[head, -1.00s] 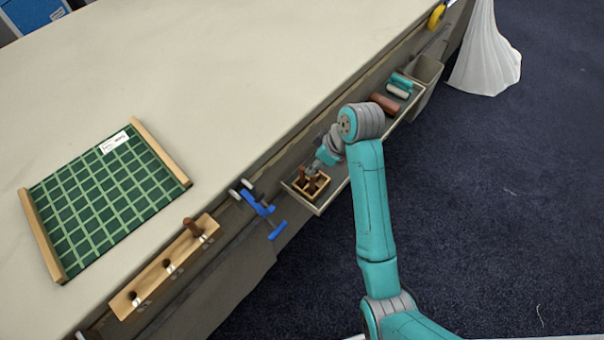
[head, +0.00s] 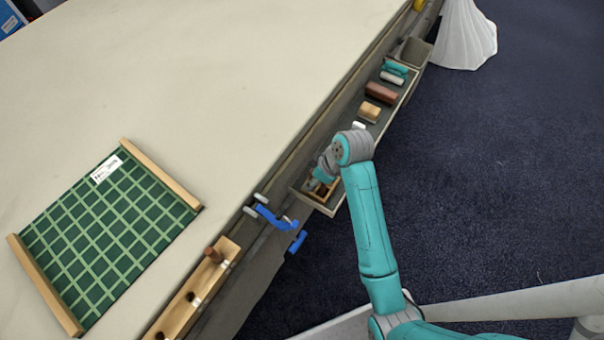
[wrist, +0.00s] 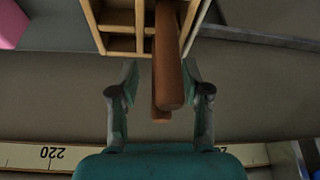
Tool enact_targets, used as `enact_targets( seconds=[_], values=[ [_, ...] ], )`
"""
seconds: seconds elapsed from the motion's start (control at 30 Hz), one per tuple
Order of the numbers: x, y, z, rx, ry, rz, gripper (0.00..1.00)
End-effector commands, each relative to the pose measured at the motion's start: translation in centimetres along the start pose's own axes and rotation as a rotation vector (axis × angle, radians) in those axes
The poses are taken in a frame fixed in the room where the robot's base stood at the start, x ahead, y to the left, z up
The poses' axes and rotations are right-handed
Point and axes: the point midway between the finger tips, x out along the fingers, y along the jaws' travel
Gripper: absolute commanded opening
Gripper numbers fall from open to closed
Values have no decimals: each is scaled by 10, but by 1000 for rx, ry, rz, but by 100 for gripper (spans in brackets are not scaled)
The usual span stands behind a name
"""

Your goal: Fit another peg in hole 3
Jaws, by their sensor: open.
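The wooden peg block (head: 230,247) lies along the table edge in the head view. One brown peg (head: 213,254) stands in its far hole; two nearer holes look empty, and the lower end is cut off by the frame. The holes' numbers are not readable. My gripper (wrist: 160,80) is open in the wrist view, with a brown peg (wrist: 168,70) between its fingers, not gripped. Another peg end (wrist: 159,112) shows partly behind it. The divided wooden peg box (wrist: 118,18) is at the top; in the head view my arm partly hides this box (head: 322,192).
The box sits in a narrow tray (head: 318,208) along the table side. Farther up are a wooden block (head: 370,111), a brown cylinder (head: 381,93) and teal and white pieces. A blue clamp (head: 276,218) is between tray and peg block. A green gridded board (head: 105,225) lies on the table.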

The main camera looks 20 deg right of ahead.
Motion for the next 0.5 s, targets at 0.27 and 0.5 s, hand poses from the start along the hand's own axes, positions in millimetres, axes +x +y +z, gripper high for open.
enact_targets(
  seconds=[0.27,0.5],
  values=[
    [3,-1,4,0,0,0,48],
    [3,-1,4,0,0,0,0]
  ],
)
